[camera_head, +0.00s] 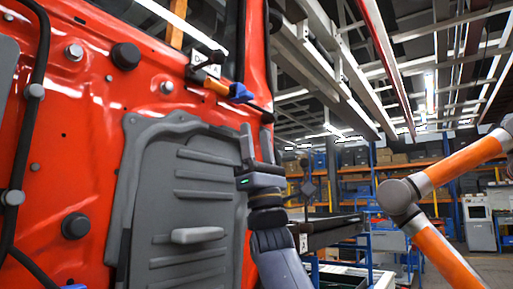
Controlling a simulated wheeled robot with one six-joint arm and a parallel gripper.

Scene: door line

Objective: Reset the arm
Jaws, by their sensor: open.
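My gripper (257,148) is in the middle of the view, at the end of a dark grey wrist that rises from the bottom edge. Its two fingers point up and stand apart, with nothing seen between them. A small green light shows on its body. It appears in front of the right edge of a red door (95,120), just right of the door's grey inner panel (185,200). I cannot tell the exact gap between gripper and door. The rest of my arm is mostly below the frame.
An orange and grey jointed arm (455,165) reaches in at the right; I cannot tell whose it is. Black hose (40,110) runs down the door's left. Shelves with boxes (395,160) and a grey cabinet (480,225) stand far back. Beams (330,60) hang overhead.

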